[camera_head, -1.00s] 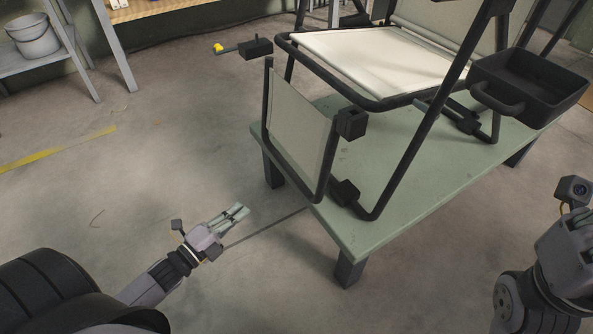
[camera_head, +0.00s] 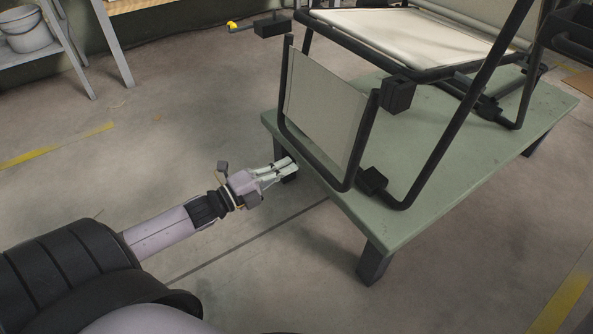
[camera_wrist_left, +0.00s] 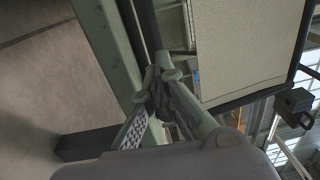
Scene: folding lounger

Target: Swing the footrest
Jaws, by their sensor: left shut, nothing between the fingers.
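The footrest (camera_head: 325,110) is a pale fabric panel in a dark U-shaped tube frame. It hangs down at the front of the lounger, whose pale seat (camera_head: 410,38) is above and behind it. My left gripper (camera_head: 291,166) is shut and empty, just left of the footrest's lower part, near the table edge. In the left wrist view the gripper (camera_wrist_left: 158,82) is close to the dark frame tube, with the footrest fabric (camera_wrist_left: 240,45) to the right. I cannot tell whether the fingers touch the tube. My right gripper is out of view.
The lounger stands on a green table (camera_head: 430,200) with dark legs. A lever with a yellow tip (camera_head: 233,26) sticks out left of the seat. A shelf with a grey bucket (camera_head: 27,30) stands at the far left. The floor left of the table is clear.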

